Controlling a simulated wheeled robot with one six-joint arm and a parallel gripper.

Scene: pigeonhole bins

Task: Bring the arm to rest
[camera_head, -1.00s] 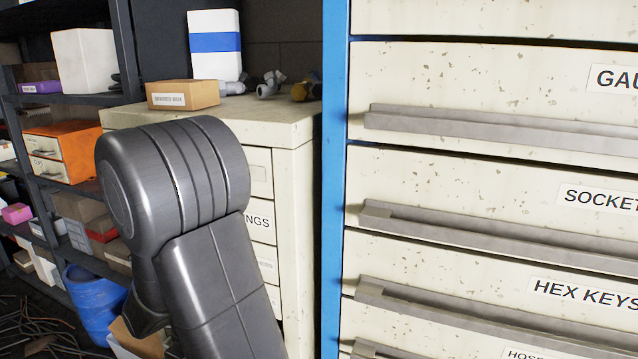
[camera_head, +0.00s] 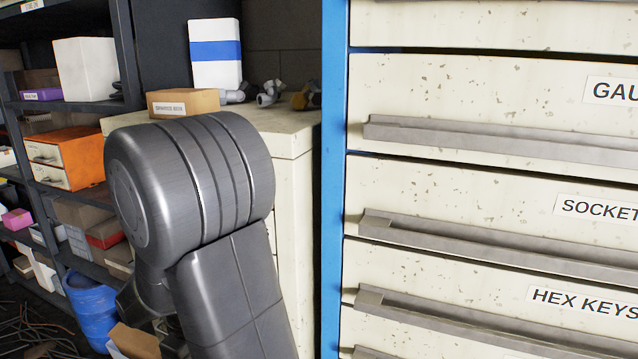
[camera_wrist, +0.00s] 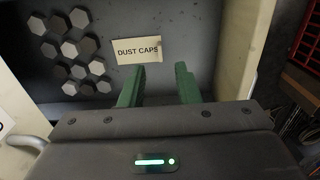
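My arm (camera_head: 190,185) rises at the left centre of the head view, bent at a thick grey joint. My gripper (camera_wrist: 158,82) is not visible in the head view. In the wrist view its two green fingers stand apart with nothing seen between them, so it is open. The fingers point toward a grey surface with a white label (camera_wrist: 139,50) reading "DUST CAPS". I cannot tell how far the fingertips are from that surface.
A blue-framed cabinet (camera_head: 335,180) with cream drawers fills the right. A lower cream cabinet (camera_head: 297,190) stands behind my arm, bearing a cardboard box (camera_head: 184,102) and a white-blue box (camera_head: 215,55). Shelves and a blue bin (camera_head: 92,312) are left. Several hexagonal pieces (camera_wrist: 70,48) show in the wrist view.

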